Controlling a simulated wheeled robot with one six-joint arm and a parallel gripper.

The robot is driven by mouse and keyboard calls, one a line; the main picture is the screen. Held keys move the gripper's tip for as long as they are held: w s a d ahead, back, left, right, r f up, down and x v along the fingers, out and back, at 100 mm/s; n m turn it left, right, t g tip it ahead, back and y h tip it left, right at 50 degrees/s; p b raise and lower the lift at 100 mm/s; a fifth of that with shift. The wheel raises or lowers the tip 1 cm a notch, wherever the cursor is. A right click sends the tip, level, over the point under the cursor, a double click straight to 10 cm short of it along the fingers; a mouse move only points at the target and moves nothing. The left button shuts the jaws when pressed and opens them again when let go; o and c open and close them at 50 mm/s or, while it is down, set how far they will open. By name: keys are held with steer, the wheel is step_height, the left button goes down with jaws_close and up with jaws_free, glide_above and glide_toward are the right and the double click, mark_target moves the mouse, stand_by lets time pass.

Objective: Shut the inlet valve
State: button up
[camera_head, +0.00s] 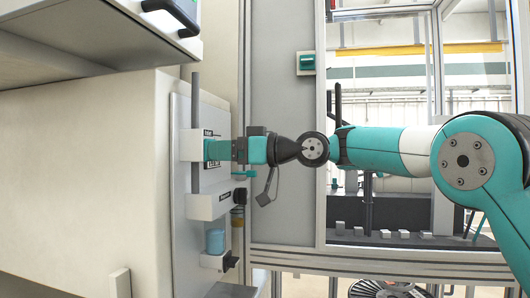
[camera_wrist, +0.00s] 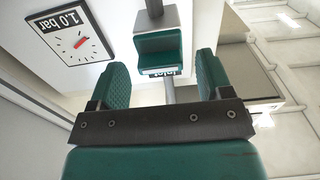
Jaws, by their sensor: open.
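In the wrist view a green valve handle (camera_wrist: 159,46) sits below a grey block on a grey pipe, with a small label (camera_wrist: 161,71) reading "Inlet" under it. My gripper (camera_wrist: 162,64) is open, its two green fingers spread to the left and right of the handle. The handle appears between and beyond the fingertips; I see no contact. In the head view my gripper (camera_head: 210,150) reaches left to the panel (camera_head: 181,240) on the machine's side, close to a white block (camera_head: 190,145) on the pipe. There the gripper hides the handle.
A gauge (camera_wrist: 69,42) marked "1.0 bar" is left of the handle in the wrist view. In the head view a lower block with a dark knob (camera_head: 239,196), a blue-green cup (camera_head: 215,241) and a teal lever (camera_head: 247,174) are near my gripper. Framed glass stands at the right.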

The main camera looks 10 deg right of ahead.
steer(key=b+v, duration=0.2)
steer(key=v, duration=1.4)
steer(key=s+a+f+m+g+h, duration=0.1)
steer(key=s+a+f+m+h, duration=0.15)
steer(key=s+f, duration=0.4)
steer(key=s+a+f+m+g+h, duration=0.1)
steer(key=s+a+f+m+h, duration=0.2)
steer(key=s+f, duration=0.4)
steer(key=s+d+f+m+g+h, duration=0.1)
steer(key=s+d+f+g+h, duration=0.15)
steer(key=s+f, duration=0.55)
steer(key=s+d+f+m+g+h, duration=0.1)
steer(key=s+d+f+h, duration=0.3)
steer(key=s+f, duration=0.35)
step_height(320, 180, up, 15)
steer(key=s+p, duration=0.1)
steer(key=p, duration=1.4)
steer(key=shift+d+g+h, duration=0.2)
steer(key=shift+g+h, duration=0.15)
steer(key=shift+h, duration=0.05)
